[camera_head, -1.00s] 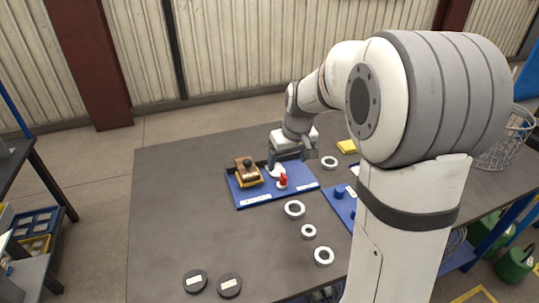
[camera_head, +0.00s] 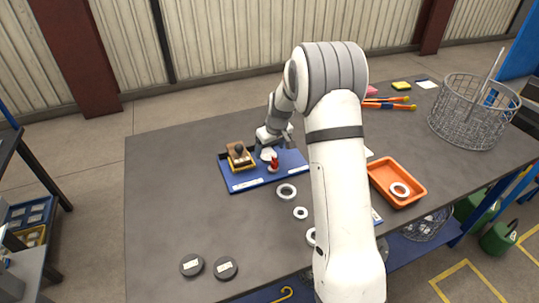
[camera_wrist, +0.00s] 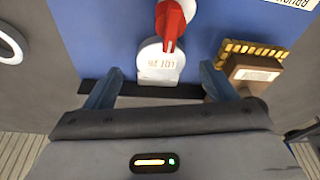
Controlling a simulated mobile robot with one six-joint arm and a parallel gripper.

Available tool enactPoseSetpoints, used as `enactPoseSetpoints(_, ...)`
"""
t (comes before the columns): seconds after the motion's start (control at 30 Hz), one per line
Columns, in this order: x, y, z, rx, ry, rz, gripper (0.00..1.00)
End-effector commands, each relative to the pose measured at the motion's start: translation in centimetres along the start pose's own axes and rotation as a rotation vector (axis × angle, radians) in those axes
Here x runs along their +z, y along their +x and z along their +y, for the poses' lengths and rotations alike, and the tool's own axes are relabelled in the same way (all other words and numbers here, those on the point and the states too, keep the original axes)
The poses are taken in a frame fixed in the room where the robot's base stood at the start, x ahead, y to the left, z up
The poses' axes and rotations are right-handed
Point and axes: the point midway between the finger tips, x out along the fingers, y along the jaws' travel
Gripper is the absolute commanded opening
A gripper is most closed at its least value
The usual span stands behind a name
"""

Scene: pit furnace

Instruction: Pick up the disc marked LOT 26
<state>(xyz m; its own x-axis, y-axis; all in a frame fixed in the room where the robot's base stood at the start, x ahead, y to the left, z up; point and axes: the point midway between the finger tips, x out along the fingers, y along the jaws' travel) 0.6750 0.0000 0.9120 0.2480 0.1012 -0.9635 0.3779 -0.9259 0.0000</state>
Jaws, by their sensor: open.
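In the head view my gripper (camera_head: 277,146) is low over the tray. Two dark discs (camera_head: 192,265) (camera_head: 225,268) with white labels lie at the table's front left; their labels are too small to read.
White rings (camera_head: 286,191) lie in front. An orange tray (camera_head: 400,197) and wire basket (camera_head: 472,110) stand right.

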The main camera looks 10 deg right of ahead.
Motion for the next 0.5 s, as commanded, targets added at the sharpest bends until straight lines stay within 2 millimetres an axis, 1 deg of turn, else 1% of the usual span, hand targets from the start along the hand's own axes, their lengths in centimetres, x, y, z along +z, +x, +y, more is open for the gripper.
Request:
enactPoseSetpoints(0.1, 0.1, 1.6, -0.1, -0.001, 0.0, -0.003, 0.78)
enactPoseSetpoints(0.2, 0.1, 2.3, -0.1, 0.0, 0.0, -0.002, 0.78)
enactPoseSetpoints(0.43, 0.0, 2.5, -0.1, 0.0, -0.001, 0.0, 0.78)
enactPoseSetpoints(0.5, 0.0, 2.5, -0.1, 0.0, -0.001, 0.0, 0.73)
